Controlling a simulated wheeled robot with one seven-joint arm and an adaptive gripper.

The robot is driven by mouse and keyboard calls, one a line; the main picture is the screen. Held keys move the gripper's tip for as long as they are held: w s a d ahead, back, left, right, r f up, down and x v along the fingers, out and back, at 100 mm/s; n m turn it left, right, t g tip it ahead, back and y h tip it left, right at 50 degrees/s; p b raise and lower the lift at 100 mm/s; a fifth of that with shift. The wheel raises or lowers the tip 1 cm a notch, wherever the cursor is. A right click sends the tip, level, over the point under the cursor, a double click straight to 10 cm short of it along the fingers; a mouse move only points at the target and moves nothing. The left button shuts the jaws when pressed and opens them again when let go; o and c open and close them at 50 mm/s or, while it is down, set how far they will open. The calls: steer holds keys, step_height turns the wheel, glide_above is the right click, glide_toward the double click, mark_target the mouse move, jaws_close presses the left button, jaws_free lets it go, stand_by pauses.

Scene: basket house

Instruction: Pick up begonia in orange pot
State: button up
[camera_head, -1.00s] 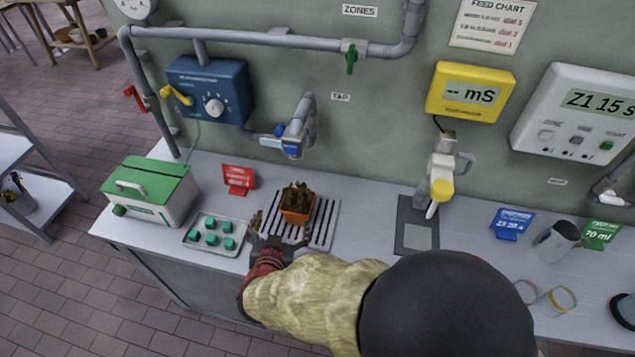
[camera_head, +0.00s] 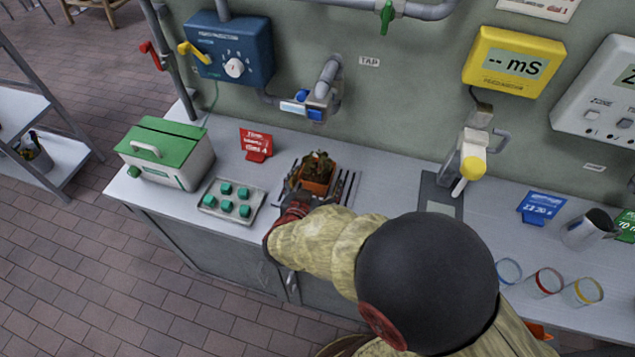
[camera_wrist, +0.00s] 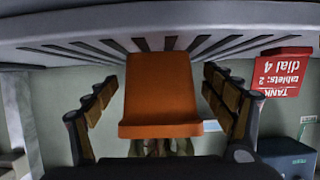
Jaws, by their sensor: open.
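The begonia in its orange pot (camera_head: 316,186) stands on the slatted drain grate (camera_head: 348,190) below the tap. Its dark green-brown leaves (camera_head: 319,165) show above the rim. My gripper (camera_head: 312,182) reaches in from the front, with its fingers at the pot's sides. In the wrist view, which looks upside down, the orange pot (camera_wrist: 160,95) sits between my two open gripper fingers (camera_wrist: 160,88). A gap shows on each side, so neither finger visibly touches it. The leaves are mostly hidden there behind my gripper.
A tray of green tablets (camera_head: 231,199) and a red sign (camera_head: 256,145) stand left of the grate. The tap (camera_head: 318,95) hangs behind the pot. A green-lidded box (camera_head: 166,153) is farther left. A yellow-tipped probe (camera_head: 472,166) and glasses (camera_head: 545,282) stand right.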

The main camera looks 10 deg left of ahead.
steer(key=c, duration=0.3)
steer(key=c, duration=1.1)
steer(key=shift+c, duration=0.8)
